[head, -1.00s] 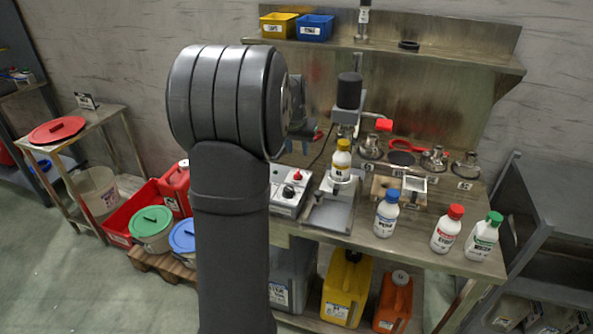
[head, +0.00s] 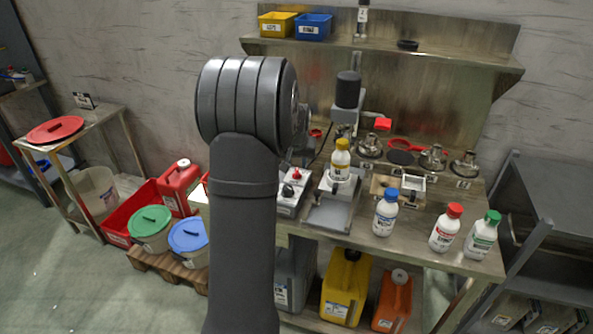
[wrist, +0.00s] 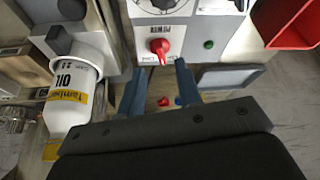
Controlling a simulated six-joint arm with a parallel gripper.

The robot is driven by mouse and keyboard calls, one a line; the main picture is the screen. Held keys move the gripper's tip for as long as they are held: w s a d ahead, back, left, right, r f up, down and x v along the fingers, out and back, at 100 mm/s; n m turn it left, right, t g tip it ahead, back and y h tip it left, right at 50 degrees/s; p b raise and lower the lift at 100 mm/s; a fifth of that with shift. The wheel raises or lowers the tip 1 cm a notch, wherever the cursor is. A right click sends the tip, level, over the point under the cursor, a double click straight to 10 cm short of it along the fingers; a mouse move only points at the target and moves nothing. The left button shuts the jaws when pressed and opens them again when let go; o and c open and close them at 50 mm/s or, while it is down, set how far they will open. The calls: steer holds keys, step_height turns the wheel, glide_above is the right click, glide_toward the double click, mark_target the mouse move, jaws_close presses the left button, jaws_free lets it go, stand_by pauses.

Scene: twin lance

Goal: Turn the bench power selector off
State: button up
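The white control box (head: 289,205) stands on the bench, partly hidden by my arm. It has a red knob (head: 296,174) and a black knob (head: 288,190). In the wrist view, the red knob (wrist: 160,46) sits on the box's pale face below a black dial (wrist: 160,4), which is cut off by the top edge. A green button (wrist: 208,44) is to its right. My arm hides the gripper in the head view.
A white bottle with a yellow label (wrist: 72,88) is close to the left finger. A red bin (wrist: 290,22) is at the upper right of the wrist view. Blue-capped (head: 385,214), red-capped (head: 446,230) and green-capped (head: 482,237) bottles stand along the bench's right.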

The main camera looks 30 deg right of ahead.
mark_target(297, 172)
steer(key=shift+x, duration=2.6)
